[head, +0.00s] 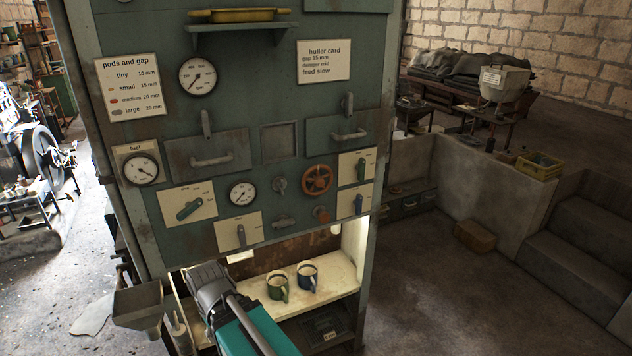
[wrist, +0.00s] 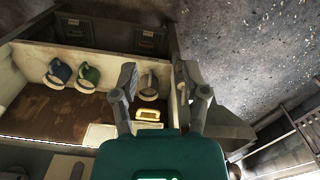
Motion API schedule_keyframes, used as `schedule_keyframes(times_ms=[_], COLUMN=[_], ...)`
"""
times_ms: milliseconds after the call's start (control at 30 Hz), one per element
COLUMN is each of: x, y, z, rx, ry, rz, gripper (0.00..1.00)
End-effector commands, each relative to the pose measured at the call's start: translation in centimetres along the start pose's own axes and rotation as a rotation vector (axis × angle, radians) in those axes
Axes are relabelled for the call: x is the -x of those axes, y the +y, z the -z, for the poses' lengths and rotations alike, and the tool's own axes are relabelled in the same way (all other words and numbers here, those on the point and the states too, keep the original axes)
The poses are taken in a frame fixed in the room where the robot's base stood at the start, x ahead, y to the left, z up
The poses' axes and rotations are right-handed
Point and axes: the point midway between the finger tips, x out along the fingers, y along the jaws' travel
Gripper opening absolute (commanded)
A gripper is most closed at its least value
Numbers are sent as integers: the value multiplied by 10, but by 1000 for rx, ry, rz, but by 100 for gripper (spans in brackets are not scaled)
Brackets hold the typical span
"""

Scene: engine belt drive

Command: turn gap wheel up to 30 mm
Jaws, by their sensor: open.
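An orange-red spoked hand wheel (head: 317,179) sits on the green machine's front panel, right of centre. No label naming it as the gap wheel is readable. A small round dial (head: 242,193) is left of it, and a larger dial (head: 198,77) is higher on the panel; their scales are too small to read. My gripper (wrist: 160,82) is open, with its two fingers apart in the wrist view. In the head view it is low and left of the wheel, by the lit shelf, well apart from the wheel. Its fingertips are not clear there.
A green mug (head: 278,287) and a blue mug (head: 308,277) stand on the shelf (head: 345,272). A metal hopper (head: 138,305) juts out at lower left. The huller card (head: 323,61) reads gap 15 mm.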

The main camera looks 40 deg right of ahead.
Motion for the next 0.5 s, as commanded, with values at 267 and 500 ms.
schedule_keyframes(times_ms=[267, 500], x=[0, 2], y=[1, 21], z=[1, 12], rx=[4, 44], ry=[4, 64], rz=[6, 83], gripper=[59, 59])
